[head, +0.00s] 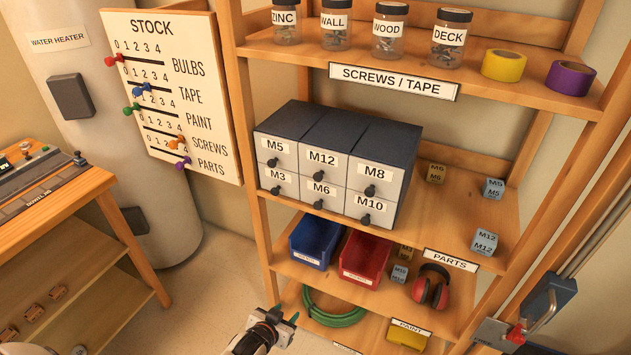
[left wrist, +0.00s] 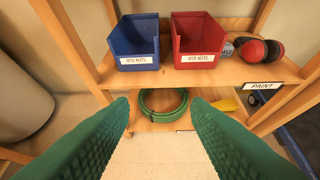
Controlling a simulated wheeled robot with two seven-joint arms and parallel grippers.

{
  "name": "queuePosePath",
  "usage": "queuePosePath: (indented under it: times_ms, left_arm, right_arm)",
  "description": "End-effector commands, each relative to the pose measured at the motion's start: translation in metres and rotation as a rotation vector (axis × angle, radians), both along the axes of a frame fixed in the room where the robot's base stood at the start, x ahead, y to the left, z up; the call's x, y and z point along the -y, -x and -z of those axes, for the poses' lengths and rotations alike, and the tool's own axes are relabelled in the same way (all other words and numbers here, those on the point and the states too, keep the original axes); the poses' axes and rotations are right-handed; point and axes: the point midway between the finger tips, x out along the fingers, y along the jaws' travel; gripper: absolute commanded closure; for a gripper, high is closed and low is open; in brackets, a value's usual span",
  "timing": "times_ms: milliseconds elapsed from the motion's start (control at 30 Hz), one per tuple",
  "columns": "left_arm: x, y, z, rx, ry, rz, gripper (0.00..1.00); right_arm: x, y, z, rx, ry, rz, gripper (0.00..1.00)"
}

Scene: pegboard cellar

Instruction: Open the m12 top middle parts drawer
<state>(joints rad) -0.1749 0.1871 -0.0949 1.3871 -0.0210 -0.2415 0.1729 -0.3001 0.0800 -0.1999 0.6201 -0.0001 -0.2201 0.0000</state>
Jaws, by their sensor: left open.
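The M12 drawer (head: 319,167) is the top middle one of a grey parts cabinet on the middle shelf. Its front is flush with its neighbours, and a dark round knob (head: 314,176) sits below its label. The M5, M8, M3, M6 and M10 drawers surround it, also flush. My left gripper (head: 282,318) is low in the head view, below and in front of the cabinet, apart from it. In the left wrist view its green fingers (left wrist: 160,112) are spread with nothing between them. The cabinet is outside that view. My right gripper is not in view.
Below the cabinet, a blue bin (head: 316,241) and a red bin (head: 364,258) stand on the lower shelf, with a green hose (head: 335,312) underneath. Red earmuffs (head: 431,286) lie right of the bins. The wooden upright (head: 256,190) borders the cabinet's left side.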

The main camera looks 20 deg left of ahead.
Motion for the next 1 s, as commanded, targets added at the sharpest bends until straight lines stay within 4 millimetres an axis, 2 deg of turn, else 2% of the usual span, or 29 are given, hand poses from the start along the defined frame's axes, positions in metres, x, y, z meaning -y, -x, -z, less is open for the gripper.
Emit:
queuePosePath:
  times_ms: [33, 67, 100, 200, 300, 333, 400, 500, 667, 1000]
  left_arm:
    - [-0.003, -0.03, -0.053, 0.114, 0.007, -0.002, 0.56]
    - [-0.004, -0.044, -0.082, 0.175, 0.015, -0.004, 0.56]
    - [-0.005, -0.058, -0.12, 0.252, 0.022, -0.004, 0.56]
    - [-0.006, -0.079, -0.202, 0.415, 0.041, 0.001, 0.56]
    - [-0.005, -0.085, -0.26, 0.528, 0.054, 0.008, 0.56]
    - [-0.005, -0.086, -0.273, 0.551, 0.057, 0.01, 0.56]
    - [-0.004, -0.086, -0.292, 0.589, 0.063, 0.014, 0.56]
    - [-0.003, -0.09, -0.303, 0.61, 0.067, 0.015, 0.56]
    - [-0.003, -0.111, -0.305, 0.611, 0.067, 0.015, 0.56]
    - [0.0, -0.178, -0.303, 0.608, 0.066, 0.016, 0.56]
  right_arm:
    - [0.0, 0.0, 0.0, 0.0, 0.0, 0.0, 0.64]
    - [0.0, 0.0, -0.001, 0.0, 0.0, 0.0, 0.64]
    - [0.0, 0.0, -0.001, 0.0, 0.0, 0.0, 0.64]
    - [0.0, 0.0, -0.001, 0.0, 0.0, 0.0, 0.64]
    - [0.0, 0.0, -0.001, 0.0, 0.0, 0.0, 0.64]
    - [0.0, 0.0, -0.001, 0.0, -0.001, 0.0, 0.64]
    - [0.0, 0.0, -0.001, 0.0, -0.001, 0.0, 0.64]
    - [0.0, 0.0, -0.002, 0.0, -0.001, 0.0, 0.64]
    - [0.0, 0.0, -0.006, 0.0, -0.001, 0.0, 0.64]
    - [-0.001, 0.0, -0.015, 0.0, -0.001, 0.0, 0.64]
